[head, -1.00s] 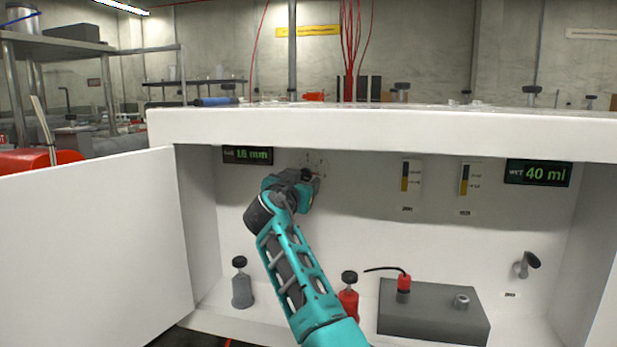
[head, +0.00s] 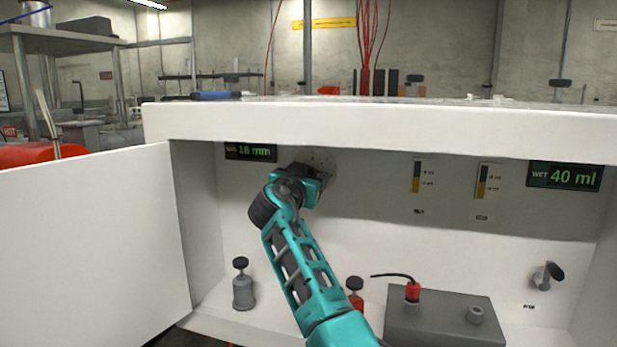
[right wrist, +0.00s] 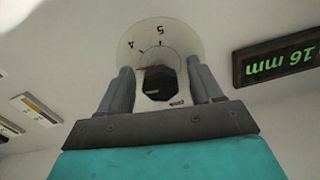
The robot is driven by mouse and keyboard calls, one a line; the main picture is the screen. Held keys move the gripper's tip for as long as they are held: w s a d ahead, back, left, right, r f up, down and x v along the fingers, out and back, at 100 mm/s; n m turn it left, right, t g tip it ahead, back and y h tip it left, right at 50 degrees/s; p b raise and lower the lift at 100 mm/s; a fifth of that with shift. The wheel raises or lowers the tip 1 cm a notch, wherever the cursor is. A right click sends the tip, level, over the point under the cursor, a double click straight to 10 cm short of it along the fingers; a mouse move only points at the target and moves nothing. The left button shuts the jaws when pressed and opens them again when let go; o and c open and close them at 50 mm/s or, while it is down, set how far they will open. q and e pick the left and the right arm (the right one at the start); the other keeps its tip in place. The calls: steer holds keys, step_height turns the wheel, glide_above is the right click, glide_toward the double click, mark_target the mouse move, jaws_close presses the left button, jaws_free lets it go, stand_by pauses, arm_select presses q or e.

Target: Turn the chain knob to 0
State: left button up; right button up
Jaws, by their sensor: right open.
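The black knob (right wrist: 160,83) sits at the centre of a pale round dial (right wrist: 160,42) with dark marks on the cabinet's back wall. Digits 4 and 5 show at the dial's rim. A thin red mark lies beside the knob. In the head view part of the dial (head: 323,158) shows, while the knob is hidden behind my right gripper. My right gripper (right wrist: 163,84) is open, with one finger on each side of the knob and gaps visible. Contact with the knob cannot be told. A green display (right wrist: 285,57) near the dial reads 16 mm. My left gripper is not in view.
The white cabinet's top edge (head: 370,125) overhangs the arm, and its open door (head: 85,245) stands at left. A grey bottle (head: 243,290), a red bottle (head: 355,293) and a grey box (head: 440,318) stand on its floor. Another display (head: 565,176) reads 40 ml.

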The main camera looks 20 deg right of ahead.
steer(key=c, duration=1)
